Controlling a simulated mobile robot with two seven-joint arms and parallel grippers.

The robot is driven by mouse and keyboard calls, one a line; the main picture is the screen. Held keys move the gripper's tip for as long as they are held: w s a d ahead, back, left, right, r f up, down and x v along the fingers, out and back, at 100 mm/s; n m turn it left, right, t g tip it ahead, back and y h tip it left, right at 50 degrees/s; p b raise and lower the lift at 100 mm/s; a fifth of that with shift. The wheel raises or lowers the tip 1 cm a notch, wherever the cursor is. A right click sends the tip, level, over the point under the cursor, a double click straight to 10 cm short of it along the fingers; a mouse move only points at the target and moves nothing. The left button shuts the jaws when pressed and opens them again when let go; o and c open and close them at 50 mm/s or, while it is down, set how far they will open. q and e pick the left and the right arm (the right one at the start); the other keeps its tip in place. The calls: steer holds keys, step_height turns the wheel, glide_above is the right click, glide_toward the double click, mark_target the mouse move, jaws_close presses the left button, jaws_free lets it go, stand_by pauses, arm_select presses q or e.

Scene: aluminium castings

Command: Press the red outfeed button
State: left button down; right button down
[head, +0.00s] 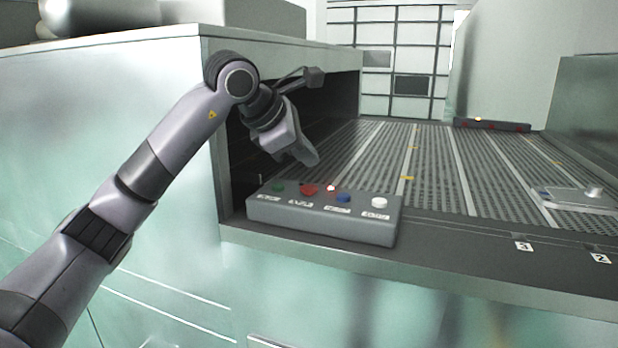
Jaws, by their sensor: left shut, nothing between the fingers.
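A grey button box (320,222) stands on the front ledge at the left end of the slotted bed. On its top, from left to right, are a green button (278,187), a red button (309,190), a blue button (343,197) and a white button (380,202). The labels are too small to read. My left gripper (312,160) is shut and empty, with its tip pointing down above the box near the red button, apart from it in the picture. My right gripper is out of view.
A pale green cabinet wall (120,150) stands left, with a dark opening behind my left gripper. The slotted bed (440,165) stretches back and right. A metal plate with a knob (575,197) lies at right. A dark bar with lights (490,125) lies at the back.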

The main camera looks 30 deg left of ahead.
arm_select(q)
step_height(320, 180, up, 3)
steer(key=shift+f+p, duration=0.15)
steer(key=shift+p, duration=0.75)
steer(key=shift+f, duration=0.1)
